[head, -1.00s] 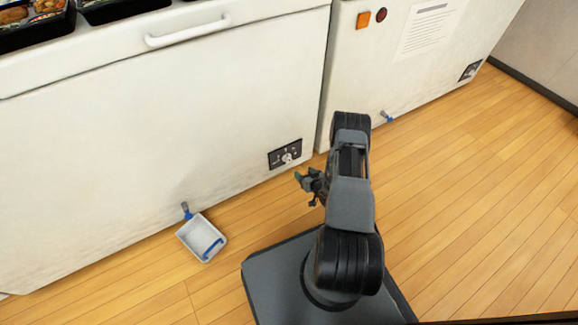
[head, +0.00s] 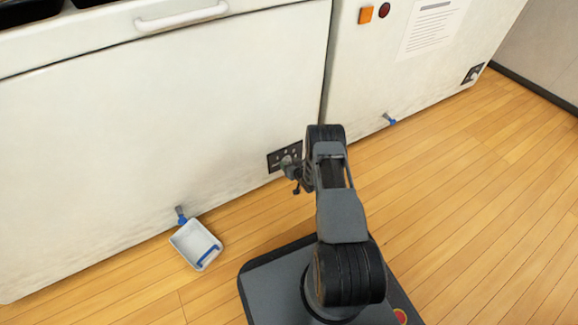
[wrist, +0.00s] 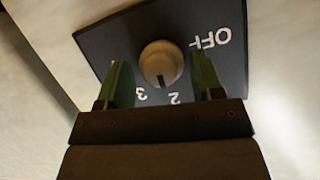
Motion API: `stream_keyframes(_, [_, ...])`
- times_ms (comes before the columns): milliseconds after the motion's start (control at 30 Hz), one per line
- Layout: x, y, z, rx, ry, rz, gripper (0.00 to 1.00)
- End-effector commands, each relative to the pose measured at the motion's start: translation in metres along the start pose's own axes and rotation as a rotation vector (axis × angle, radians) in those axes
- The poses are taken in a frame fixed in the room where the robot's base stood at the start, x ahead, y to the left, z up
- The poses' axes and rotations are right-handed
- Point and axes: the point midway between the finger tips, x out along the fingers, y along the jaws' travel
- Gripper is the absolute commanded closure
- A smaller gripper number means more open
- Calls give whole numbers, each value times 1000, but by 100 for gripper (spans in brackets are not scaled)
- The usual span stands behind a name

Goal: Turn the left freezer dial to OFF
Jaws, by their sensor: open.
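The left freezer (head: 150,130) is a white chest with a black dial panel (head: 272,163) low at its right end. In the wrist view the panel (wrist: 215,75) shows upside down, with OFF at the upper right and 2 and 3 below the knob. The cream dial knob (wrist: 161,62) has a dark pointer mark on its lower side, toward the numbers between 3 and 2. My gripper (wrist: 160,85) is open, with one green finger on each side of the knob and gaps between. In the head view my gripper (head: 287,165) is at the panel and hides the knob.
A second white freezer (head: 360,70) stands to the right with its own dial panel (head: 472,75). A small white tray (head: 193,243) with a blue handle lies on the wooden floor by the left freezer, below a blue-tipped drain spout (head: 182,216). The floor at right is clear.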

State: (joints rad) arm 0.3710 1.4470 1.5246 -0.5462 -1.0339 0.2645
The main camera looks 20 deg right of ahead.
Motion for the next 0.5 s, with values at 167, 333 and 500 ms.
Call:
stream_keyframes(167, [1, 0, 0, 0, 0, 0, 39])
stream_keyframes(333, [1, 0, 0, 0, 0, 0, 44])
stream_keyframes(500, [1, 0, 0, 0, 0, 0, 60])
